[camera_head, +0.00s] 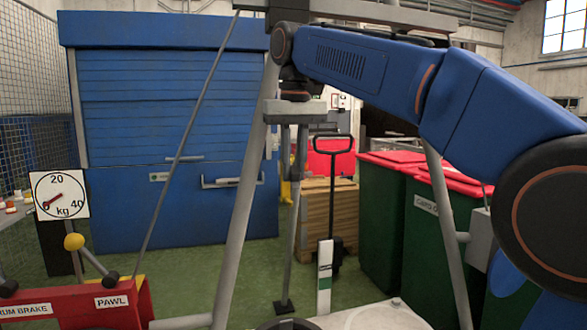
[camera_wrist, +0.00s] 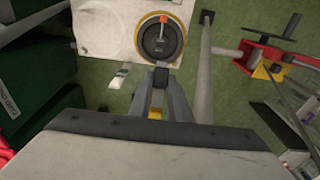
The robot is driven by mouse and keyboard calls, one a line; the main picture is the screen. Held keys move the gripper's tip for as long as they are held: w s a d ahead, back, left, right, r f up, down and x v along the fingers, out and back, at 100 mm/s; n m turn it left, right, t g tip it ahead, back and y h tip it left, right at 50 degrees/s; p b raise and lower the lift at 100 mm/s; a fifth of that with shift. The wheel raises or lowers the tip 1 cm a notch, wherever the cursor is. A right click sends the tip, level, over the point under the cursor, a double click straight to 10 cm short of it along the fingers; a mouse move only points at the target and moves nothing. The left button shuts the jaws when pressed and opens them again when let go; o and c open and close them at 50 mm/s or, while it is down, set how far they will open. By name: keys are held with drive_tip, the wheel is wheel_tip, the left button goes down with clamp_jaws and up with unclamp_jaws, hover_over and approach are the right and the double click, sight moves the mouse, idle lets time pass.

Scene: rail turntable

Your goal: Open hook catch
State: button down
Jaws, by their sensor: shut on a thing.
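My gripper (camera_wrist: 161,84) points down in the wrist view, its grey fingers close together on a small dark piece (camera_wrist: 161,76) at their tips. I cannot tell whether this piece is part of the hook catch. A yellow spot shows between the fingers. A round dark fitting (camera_wrist: 160,42) with an orange bar lies just beyond the tips in the wrist view. I cannot make out a hook catch clearly.
A pale plate (camera_wrist: 105,30) lies around the round fitting. Grey poles (camera_head: 240,190) slope down in front of me. A red drum-brake unit (camera_head: 75,307) is at lower left. Green bins with red lids (camera_head: 452,178) stand right. A blue shutter (camera_head: 165,110) is behind.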

drive_tip(key=shift+w+r+g, duration=0.1)
drive_tip(key=shift+r+g, duration=0.05)
drive_tip(key=shift+g, duration=0.35)
drive_tip(key=c, duration=1.6)
unclamp_jaws()
drive_tip(key=shift+c, duration=0.2)
